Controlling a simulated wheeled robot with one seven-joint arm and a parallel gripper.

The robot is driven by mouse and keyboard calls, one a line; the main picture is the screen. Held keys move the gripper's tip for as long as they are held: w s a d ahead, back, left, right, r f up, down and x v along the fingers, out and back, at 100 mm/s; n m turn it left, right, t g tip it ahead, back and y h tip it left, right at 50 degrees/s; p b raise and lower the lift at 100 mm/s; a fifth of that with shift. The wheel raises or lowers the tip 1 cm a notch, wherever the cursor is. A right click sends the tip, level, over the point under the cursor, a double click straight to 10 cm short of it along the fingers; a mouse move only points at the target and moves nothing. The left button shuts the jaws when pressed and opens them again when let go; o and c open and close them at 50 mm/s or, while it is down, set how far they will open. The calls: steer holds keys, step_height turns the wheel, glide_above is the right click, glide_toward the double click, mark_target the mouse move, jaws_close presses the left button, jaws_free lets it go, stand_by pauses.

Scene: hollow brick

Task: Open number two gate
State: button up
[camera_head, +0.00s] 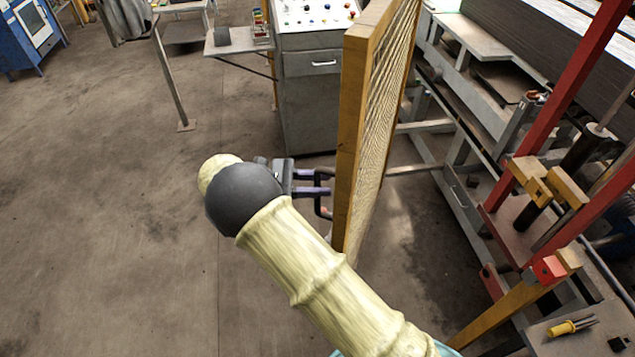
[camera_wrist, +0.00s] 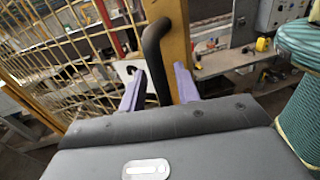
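A gate with a yellow frame (camera_head: 352,120) and wire mesh stands nearly edge-on in the head view. No number is visible on it. In the wrist view its yellow post (camera_wrist: 178,30) and mesh (camera_wrist: 60,60) fill the upper left and middle. A black bar handle (camera_wrist: 152,45) is fixed to the post; it shows small in the head view (camera_head: 319,208). My gripper (camera_head: 325,182) is at the left side of the gate. Its two purple fingers (camera_wrist: 159,78) are apart, with the handle between them. I see gaps beside the handle, so it does not look clamped.
A grey control cabinet (camera_head: 310,85) with buttons stands behind the gate. Machinery with red posts (camera_head: 575,85) is close on the right. A thin metal post (camera_head: 170,75) stands at the upper left. The concrete floor (camera_head: 100,200) on the left is clear.

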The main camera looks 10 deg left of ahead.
steer(key=b+v, duration=0.3)
steer(key=v, duration=0.6)
steer(key=shift+a, duration=0.25)
steer(key=shift+a+f, duration=0.1)
steer(key=shift+v, duration=1.2)
